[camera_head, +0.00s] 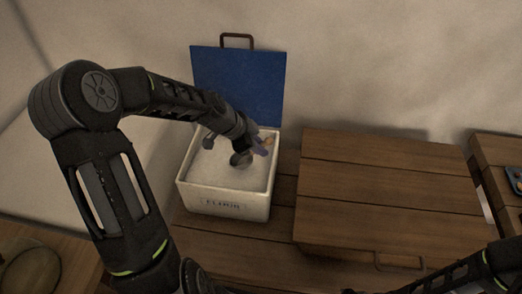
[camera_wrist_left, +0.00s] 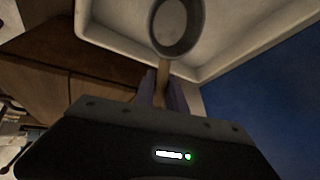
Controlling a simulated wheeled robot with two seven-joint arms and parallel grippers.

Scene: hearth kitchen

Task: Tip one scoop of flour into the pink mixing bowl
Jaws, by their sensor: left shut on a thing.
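A white flour bin (camera_head: 228,205) with dark lettering on its front stands open, its blue lid (camera_head: 237,80) raised behind it. Pale flour (camera_head: 210,174) fills much of it. My left gripper (camera_head: 262,148) is over the bin's right rear part, its fingers shut on a scoop's wooden handle. In the left wrist view the gripper (camera_wrist_left: 160,92) holds the scoop (camera_wrist_left: 177,28), a grey round cup, over the bin's inside. I cannot tell whether the cup holds flour. The pink mixing bowl is not in view. My right gripper is not in view.
A wooden box (camera_head: 385,185) with a front handle stands right of the bin. Another wooden surface (camera_head: 495,165) with a dark blue item (camera_head: 515,180) is at the far right. The wall is close behind. A round thing (camera_head: 30,275) lies at the lower left.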

